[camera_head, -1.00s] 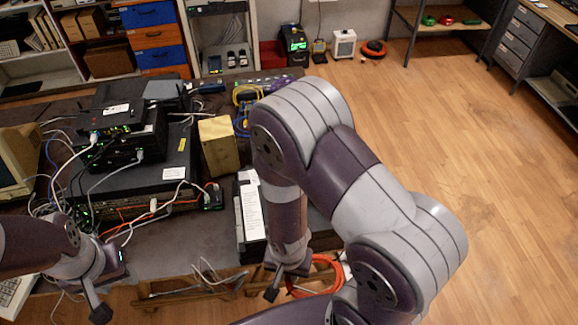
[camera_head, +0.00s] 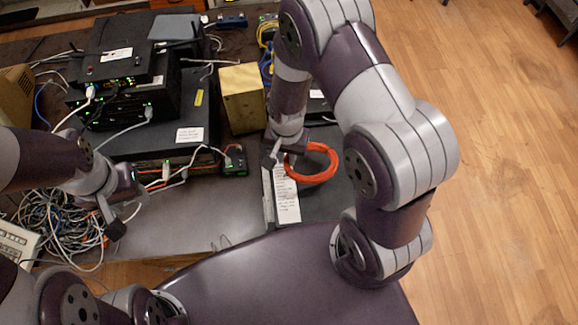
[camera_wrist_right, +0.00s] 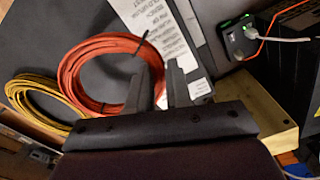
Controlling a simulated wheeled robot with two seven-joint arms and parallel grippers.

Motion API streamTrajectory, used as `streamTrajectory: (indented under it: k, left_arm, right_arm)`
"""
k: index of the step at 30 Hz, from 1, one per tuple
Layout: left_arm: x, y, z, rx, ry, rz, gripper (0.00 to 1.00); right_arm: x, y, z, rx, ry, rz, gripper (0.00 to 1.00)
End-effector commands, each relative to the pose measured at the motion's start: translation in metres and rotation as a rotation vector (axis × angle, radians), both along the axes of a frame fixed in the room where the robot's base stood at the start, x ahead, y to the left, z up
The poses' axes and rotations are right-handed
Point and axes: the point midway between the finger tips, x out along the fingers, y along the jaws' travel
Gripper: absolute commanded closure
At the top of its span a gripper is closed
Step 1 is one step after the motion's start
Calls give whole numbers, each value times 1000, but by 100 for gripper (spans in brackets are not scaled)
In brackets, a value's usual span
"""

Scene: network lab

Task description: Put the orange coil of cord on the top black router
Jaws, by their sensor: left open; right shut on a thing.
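The orange coil of cord (camera_head: 337,162) hangs from my right gripper (camera_head: 281,152), over a dark flat case at the table's right side. In the right wrist view the coil (camera_wrist_right: 112,43) lies against the left finger of the right gripper (camera_wrist_right: 160,88), which is shut on its strand. The top black router (camera_head: 112,72) sits at the upper left on a stack of black devices, with a white label and small green lights. My left gripper (camera_head: 120,208) is open and empty, beside tangled cables, well below the router stack.
A wooden block (camera_head: 242,98) stands between the stack and my right arm. White-labelled paper (camera_head: 284,196) lies below the coil. Tangled cables (camera_head: 60,222) fill the left front. A yellow coil (camera_wrist_right: 22,92) shows in the right wrist view. The front middle tabletop is bare.

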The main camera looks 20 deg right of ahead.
Motion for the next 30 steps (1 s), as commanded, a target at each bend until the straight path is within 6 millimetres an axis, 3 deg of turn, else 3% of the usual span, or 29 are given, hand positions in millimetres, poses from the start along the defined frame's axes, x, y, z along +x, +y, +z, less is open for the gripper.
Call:
streamTrajectory:
  k: [7,17,18,19,30]
  left_arm:
    - [-1,0,-43,0,0,0,55]
    - [0,0,-39,0,-1,0,55]
    - [0,0,-38,0,-1,0,55]
    - [0,0,-38,0,-1,0,55]
    - [0,0,-37,0,0,0,55]
  right_arm:
    - [0,0,-45,0,1,0,100]
    - [0,0,-42,0,1,0,100]
    - [0,0,-41,0,1,0,68]
    - [0,0,-41,0,1,0,58]
    - [1,0,-36,0,-1,0,55]
